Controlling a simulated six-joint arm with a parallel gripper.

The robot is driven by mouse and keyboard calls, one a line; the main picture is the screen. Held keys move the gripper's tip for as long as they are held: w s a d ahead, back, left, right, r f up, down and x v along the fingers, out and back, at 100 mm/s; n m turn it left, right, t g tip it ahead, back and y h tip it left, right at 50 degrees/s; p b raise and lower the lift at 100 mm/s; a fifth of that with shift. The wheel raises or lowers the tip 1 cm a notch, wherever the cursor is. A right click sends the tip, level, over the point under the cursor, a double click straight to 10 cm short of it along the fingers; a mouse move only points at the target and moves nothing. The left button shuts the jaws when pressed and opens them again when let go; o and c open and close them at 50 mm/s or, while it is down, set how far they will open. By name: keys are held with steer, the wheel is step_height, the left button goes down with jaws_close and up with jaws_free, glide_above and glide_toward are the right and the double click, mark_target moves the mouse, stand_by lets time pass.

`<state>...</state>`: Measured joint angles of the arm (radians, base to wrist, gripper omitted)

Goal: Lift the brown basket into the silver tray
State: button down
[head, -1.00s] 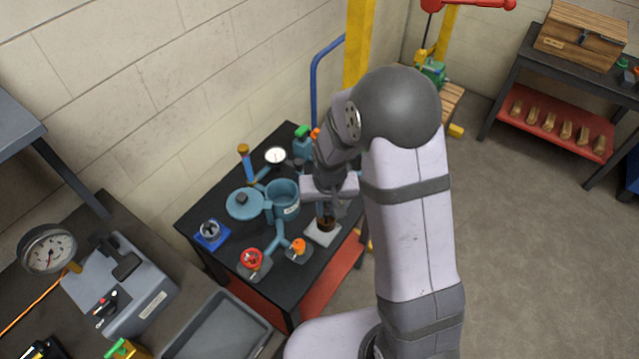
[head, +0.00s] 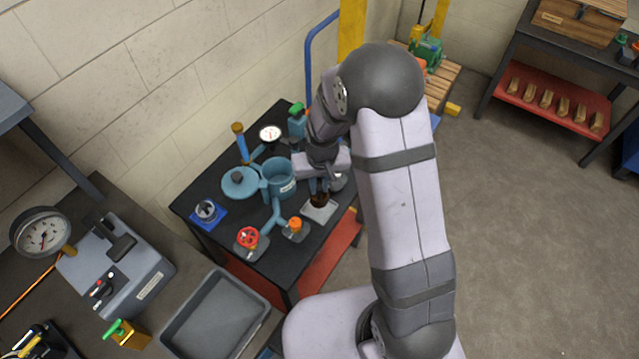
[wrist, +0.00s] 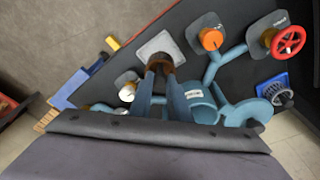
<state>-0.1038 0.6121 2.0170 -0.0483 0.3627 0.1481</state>
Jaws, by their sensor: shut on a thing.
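The brown basket (head: 320,200) is small and dark, low over the black table in the head view. In the wrist view the brown basket (wrist: 161,66) shows at the fingertips. My gripper (head: 319,188) is shut on it from above; its blue fingers also show in the wrist view (wrist: 158,80). A pale square plate (head: 319,213) lies directly under the basket; I cannot tell whether they touch. The silver-grey tray (head: 183,341), rectangular and shallow, stands on the near bench at the lower left and looks empty.
A blue pot (head: 280,179), its lid (head: 240,183) and pipes with a red valve wheel (head: 248,237) and an orange knob (head: 295,223) stand left of my gripper. A gauge (head: 270,134) stands behind. A grey machine (head: 120,270) is left of the tray.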

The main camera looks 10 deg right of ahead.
steer(key=shift+f+b, duration=0.85)
steer(key=shift+f, duration=0.45)
steer(key=shift+f+b, duration=0.6)
steer(key=shift+f, duration=0.45)
stand_by(2.1)
steer(key=c, duration=1.6)
jaws_free()
steer(key=shift+r+p, duration=2.95)
steer(key=shift+r, duration=0.7)
